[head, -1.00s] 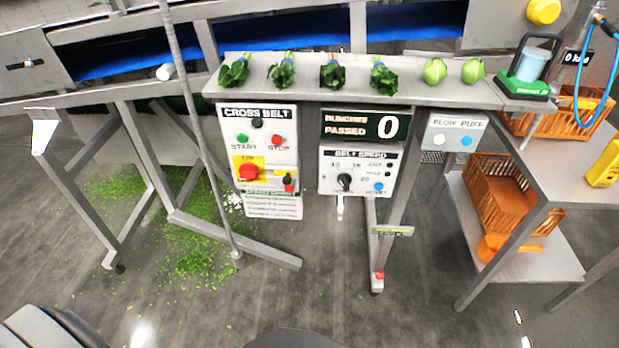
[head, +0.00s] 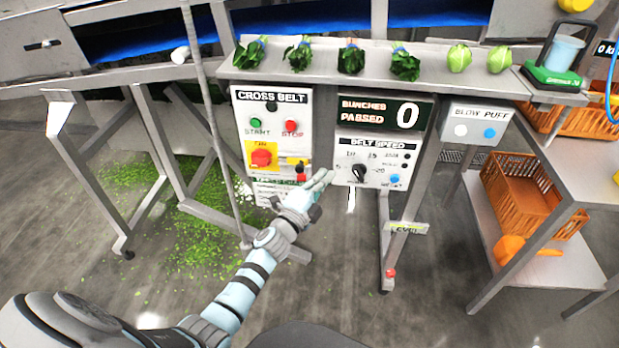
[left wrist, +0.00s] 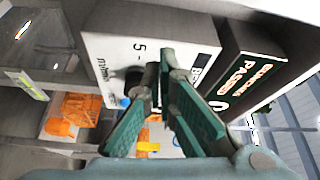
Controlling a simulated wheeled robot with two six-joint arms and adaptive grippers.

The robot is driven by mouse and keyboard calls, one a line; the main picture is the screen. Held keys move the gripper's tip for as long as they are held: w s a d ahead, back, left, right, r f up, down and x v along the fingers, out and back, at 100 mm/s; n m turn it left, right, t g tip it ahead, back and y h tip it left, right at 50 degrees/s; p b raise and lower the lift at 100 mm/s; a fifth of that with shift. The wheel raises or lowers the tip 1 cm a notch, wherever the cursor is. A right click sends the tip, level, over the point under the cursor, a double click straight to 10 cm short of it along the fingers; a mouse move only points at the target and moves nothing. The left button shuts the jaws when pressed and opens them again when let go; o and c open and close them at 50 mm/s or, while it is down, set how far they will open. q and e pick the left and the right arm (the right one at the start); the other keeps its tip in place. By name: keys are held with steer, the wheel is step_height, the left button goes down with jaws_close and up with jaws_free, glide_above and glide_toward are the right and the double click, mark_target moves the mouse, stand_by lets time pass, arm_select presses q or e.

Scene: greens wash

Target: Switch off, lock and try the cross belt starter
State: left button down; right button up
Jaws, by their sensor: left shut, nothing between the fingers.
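The cross belt starter box (head: 271,105) hangs below the shelf in the head view. It has a green start button (head: 256,124), a red stop button (head: 291,126) and a red rotary handle (head: 261,157) on a yellow plate. A small red and black item (head: 301,174), perhaps a padlock, sits at its lower right. My left gripper (head: 326,178) is shut and empty, between the starter's lower right corner and the belt speed panel (head: 375,147). In the left wrist view its fingers (left wrist: 164,72) are together, in front of the belt speed panel (left wrist: 140,50). My right gripper is out of view.
A bunch counter (head: 383,112) reading 0 and a blow puff box (head: 476,128) are to the right. Several greens lie on the shelf (head: 430,75) above. A slanted pole (head: 207,105) stands left of the starter. Orange crates (head: 525,193) are on the right.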

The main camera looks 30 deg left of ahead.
mark_target(299, 170)
arm_select(q)
steer(key=a, duration=0.4)
steer(key=shift+s+f+b, duration=0.25)
steer(key=shift+f+b, duration=0.05)
steer(key=shift+f, duration=0.05)
steer(key=a, duration=0.1)
steer(key=s+a, duration=0.1)
steer(key=a, duration=0.2)
steer(key=shift+s+b, duration=0.25)
steer(key=shift+b, duration=0.1)
steer(key=shift+d, duration=0.1)
